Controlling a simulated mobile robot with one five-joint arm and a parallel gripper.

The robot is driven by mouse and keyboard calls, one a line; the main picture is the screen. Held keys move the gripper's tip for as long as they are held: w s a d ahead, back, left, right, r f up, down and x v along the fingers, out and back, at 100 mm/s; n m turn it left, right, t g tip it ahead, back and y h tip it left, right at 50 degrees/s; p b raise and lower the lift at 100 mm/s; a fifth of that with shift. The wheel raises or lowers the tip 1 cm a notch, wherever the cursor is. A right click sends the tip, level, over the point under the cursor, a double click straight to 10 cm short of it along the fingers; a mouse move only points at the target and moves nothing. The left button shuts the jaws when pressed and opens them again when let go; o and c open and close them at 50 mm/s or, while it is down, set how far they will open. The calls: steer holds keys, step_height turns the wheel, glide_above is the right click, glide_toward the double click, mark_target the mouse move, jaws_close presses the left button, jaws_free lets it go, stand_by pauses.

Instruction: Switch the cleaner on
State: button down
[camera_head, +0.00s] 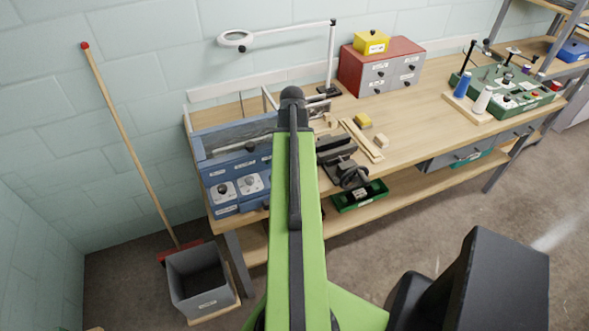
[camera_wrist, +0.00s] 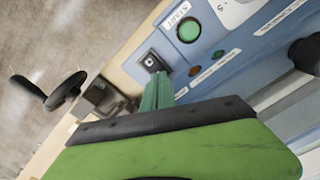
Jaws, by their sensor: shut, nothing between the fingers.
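The cleaner (camera_head: 238,168) is a blue box at the left end of the workbench, with two dials on its front panel. In the wrist view its blue panel (camera_wrist: 213,66) is close. It shows a green round button (camera_wrist: 188,30) labelled START, a black square switch (camera_wrist: 153,63), and small orange and green round lights (camera_wrist: 207,62). My gripper (camera_wrist: 161,78) is shut and empty, its green fingertips just below the black switch in the picture. I cannot tell whether they touch it. In the head view my green arm hides the gripper.
A vise (camera_head: 345,165) stands on the workbench (camera_head: 420,130) right of my arm. A dark hand wheel or knob (camera_wrist: 65,90) shows left of my gripper. A grey bin (camera_head: 200,280) and a broom (camera_head: 130,150) stand at the left.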

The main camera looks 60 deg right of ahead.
steer(key=shift+f+b, duration=0.9)
stand_by(0.5)
steer(key=shift+r, duration=0.1)
step_height(320, 180, up, 7)
steer(key=p, duration=0.7)
stand_by(0.3)
